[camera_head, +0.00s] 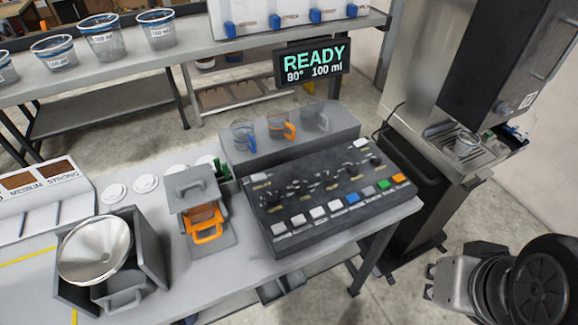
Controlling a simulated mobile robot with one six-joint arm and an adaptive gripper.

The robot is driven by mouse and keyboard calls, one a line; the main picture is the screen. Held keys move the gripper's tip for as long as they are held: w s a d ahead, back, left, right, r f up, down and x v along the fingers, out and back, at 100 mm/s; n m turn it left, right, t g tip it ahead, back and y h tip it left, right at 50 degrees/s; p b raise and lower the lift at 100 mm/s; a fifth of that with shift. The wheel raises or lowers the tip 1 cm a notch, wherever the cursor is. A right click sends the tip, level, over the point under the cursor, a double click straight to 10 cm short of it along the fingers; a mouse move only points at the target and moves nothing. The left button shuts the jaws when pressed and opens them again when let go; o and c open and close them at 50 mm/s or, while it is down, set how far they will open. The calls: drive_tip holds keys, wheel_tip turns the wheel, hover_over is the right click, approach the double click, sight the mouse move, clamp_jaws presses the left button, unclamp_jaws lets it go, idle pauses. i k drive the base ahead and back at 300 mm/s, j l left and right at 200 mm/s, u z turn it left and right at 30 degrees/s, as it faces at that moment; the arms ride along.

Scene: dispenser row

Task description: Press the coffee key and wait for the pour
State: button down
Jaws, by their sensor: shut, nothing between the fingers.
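The dark control panel (330,190) lies on the bench in the middle, with small knobs at its back. Along its front is a row of keys: several white ones (318,212), a blue key (367,191), a green key (383,184) and an orange key (399,178). Their labels are too small to read, so I cannot tell which is the coffee key. The display (313,63) reads READY, 80°, 100 ml. A clear cup (466,144) stands on the dispenser's drip tray at right. My gripper (432,281) is at lower right, shut and empty, apart from the panel.
The tall steel dispenser (421,85) stands right of the bench. Coloured-handled cups (276,128) stand on a grey block behind the panel. An orange-handled holder (207,228) and a metal funnel (95,250) are at left. Open floor lies between bench and gripper.

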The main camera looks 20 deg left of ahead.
sight(277, 229)
drive_tip(key=k+j+z, duration=0.2)
drive_tip(key=j, duration=0.2)
drive_tip(key=j+z, duration=0.15)
drive_tip(key=j, duration=0.25)
drive_tip(key=k+j+z, duration=0.2)
drive_tip(key=j, duration=0.15)
drive_tip(key=k+j+z, duration=0.2)
drive_tip(key=j, duration=0.15)
drive_tip(key=k+j+z, duration=0.2)
drive_tip(key=j, duration=0.15)
drive_tip(key=i, duration=0.1)
